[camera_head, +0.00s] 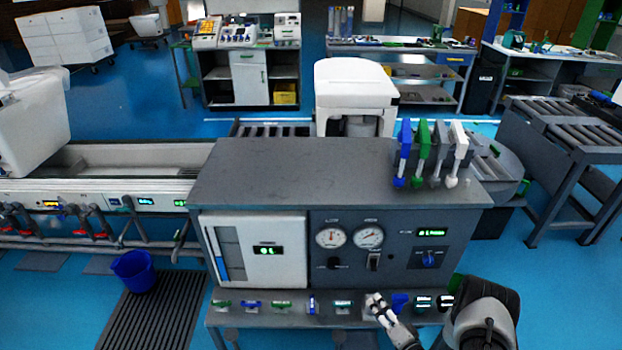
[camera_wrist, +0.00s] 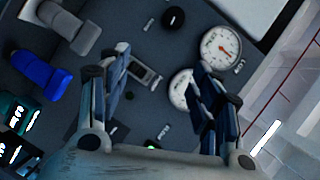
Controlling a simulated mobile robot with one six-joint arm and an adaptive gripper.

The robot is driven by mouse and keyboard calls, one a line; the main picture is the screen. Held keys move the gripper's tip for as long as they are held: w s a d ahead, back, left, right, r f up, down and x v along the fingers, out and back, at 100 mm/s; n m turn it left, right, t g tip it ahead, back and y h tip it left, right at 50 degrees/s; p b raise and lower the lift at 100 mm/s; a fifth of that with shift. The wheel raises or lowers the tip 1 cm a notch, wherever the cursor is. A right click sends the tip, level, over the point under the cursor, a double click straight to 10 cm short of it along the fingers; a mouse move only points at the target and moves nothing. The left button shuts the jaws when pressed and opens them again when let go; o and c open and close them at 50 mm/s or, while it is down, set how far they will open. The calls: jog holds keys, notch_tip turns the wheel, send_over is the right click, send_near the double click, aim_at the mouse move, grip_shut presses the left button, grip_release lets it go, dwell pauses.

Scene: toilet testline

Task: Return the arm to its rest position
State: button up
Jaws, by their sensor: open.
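My gripper (camera_head: 378,304) is in front of the lower ledge of the grey test console (camera_head: 340,175), close to its row of valves. In the wrist view my gripper (camera_wrist: 160,85) shows both fingers spread apart, with nothing held between them. Behind the fingers are a gauge (camera_wrist: 222,48), a second gauge partly hidden by the right finger, and a switch (camera_wrist: 145,75). A blue knob (camera_wrist: 40,75) and a grey knob (camera_wrist: 75,28) lie to the left of the fingers. My arm (camera_head: 485,315) comes in from the lower right in the head view.
Several small coloured fittings line the ledge (camera_head: 262,318). Blue, green and white handled tools (camera_head: 422,150) stand on the console's right end. A toilet (camera_head: 355,95) is behind it. A roller conveyor (camera_head: 575,130) is at right, a blue bucket (camera_head: 135,270) at left.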

jog(key=w+d+r+n+g+h, duration=0.25)
jog(key=w+r, duration=0.25)
jog(key=r, duration=0.6)
jog(key=w+d+r+n+g+h, duration=0.1)
jog(key=w+d+r+n+h, duration=0.3)
jog(key=r, duration=0.6)
notch_tip(320, 180, up, 12)
jog(key=s+a, duration=0.2)
jog(key=s, duration=0.1)
jog(key=s+a+r+g+h, duration=0.1)
jog(key=s+a+r+g, duration=0.1)
jog(key=s+r, duration=0.5)
jog(key=s+a+r+g, duration=0.25)
jog(key=s+r, duration=0.25)
jog(key=s, duration=0.4)
jog(key=s+a+r+n+g+y, duration=0.1)
jog(key=s+a, duration=0.2)
jog(key=s, duration=0.7)
jog(key=s+a+n, duration=0.2)
jog(key=s+a, duration=0.2)
jog(key=s, duration=0.7)
jog(key=shift+a+r+g+y, duration=0.2)
jog(key=shift+r+g+y, duration=0.15)
jog(key=shift+g, duration=0.05)
jog(key=shift+a, duration=0.1)
